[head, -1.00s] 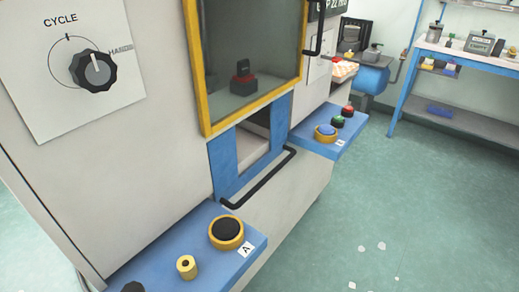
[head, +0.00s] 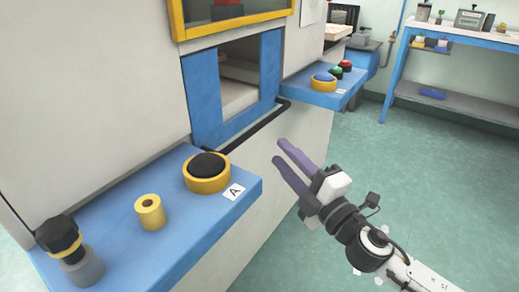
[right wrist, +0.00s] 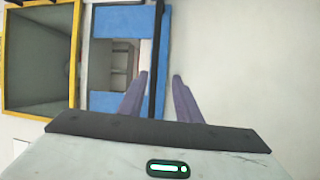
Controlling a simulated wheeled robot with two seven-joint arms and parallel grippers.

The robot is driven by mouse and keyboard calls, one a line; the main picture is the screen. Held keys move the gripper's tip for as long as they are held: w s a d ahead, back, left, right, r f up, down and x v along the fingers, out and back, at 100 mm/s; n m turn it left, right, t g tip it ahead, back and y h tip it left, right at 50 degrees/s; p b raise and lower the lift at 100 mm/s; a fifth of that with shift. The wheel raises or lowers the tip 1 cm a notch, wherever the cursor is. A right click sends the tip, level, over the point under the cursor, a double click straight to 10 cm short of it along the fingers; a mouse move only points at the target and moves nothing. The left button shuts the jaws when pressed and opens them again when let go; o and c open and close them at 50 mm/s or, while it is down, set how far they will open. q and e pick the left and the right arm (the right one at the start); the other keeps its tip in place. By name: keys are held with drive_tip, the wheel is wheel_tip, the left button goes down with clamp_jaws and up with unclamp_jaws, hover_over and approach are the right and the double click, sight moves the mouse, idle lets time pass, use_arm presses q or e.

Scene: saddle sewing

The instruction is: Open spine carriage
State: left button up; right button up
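A black bar handle (head: 250,127) runs across the machine front, below a blue-framed opening (head: 203,92). I cannot tell for sure which part is the spine carriage; a pale surface shows inside the opening. My right gripper (head: 278,151) is open and empty, with its purple fingers pointing at the machine front, right of and below the handle in the head view. In the right wrist view the handle (right wrist: 159,40) runs between the lines of the two fingers (right wrist: 158,77), apart from the fingertips as far as I can tell. My left gripper is not in view.
A blue ledge (head: 110,235) with a black button (head: 208,165), a yellow spool (head: 149,211) and a dark knob (head: 58,235) juts out at front left. Another ledge (head: 310,94) with several buttons is beyond the opening. A blue-legged workbench (head: 460,37) stands at back right. The floor right is clear.

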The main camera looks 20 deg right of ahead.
sight(260, 123)
drive_tip(key=shift+n, duration=0.4)
drive_tip(key=x, duration=0.7)
drive_tip(key=r+x, duration=0.1)
drive_tip(key=x, duration=0.2)
drive_tip(key=shift+w+a, duration=0.15)
drive_tip(key=shift+w, duration=0.05)
clamp_jaws()
